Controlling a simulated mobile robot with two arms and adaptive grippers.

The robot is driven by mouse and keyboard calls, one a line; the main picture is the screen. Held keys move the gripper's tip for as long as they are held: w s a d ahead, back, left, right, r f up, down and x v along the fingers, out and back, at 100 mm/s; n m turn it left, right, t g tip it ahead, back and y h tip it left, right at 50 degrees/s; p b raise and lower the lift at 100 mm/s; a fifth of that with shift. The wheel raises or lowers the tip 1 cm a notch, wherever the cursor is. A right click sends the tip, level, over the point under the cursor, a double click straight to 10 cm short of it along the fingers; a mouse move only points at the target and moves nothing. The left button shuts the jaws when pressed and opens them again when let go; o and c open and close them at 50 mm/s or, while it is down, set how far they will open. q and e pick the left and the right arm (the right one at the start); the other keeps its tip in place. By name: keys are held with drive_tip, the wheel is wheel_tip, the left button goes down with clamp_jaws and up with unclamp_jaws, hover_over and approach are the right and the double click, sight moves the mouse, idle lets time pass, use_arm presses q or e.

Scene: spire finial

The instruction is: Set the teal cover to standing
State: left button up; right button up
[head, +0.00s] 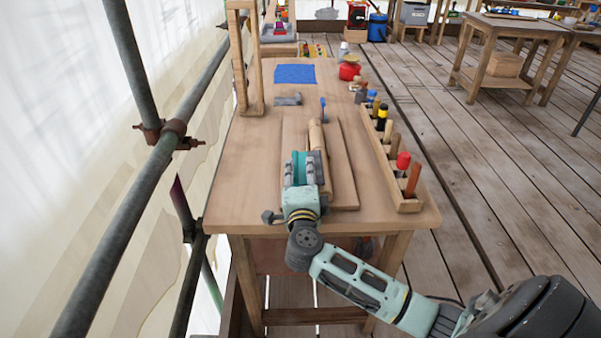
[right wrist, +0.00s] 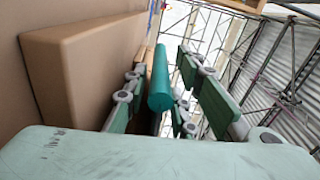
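The teal cover (head: 299,162) is a rounded teal piece near the front of the workbench, beside a pale wooden rod. My right gripper (head: 301,168) has its fingers on both sides of it. My left gripper is not in view.
The workbench (head: 245,190) has a tool rack (head: 405,204) with several handles along its right side. A wooden frame (head: 240,60) stands at the back left. A blue sheet (head: 294,74) and a red pot (head: 349,71) lie farther back. Scaffold pipes run along the left.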

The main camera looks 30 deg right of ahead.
clamp_jaws()
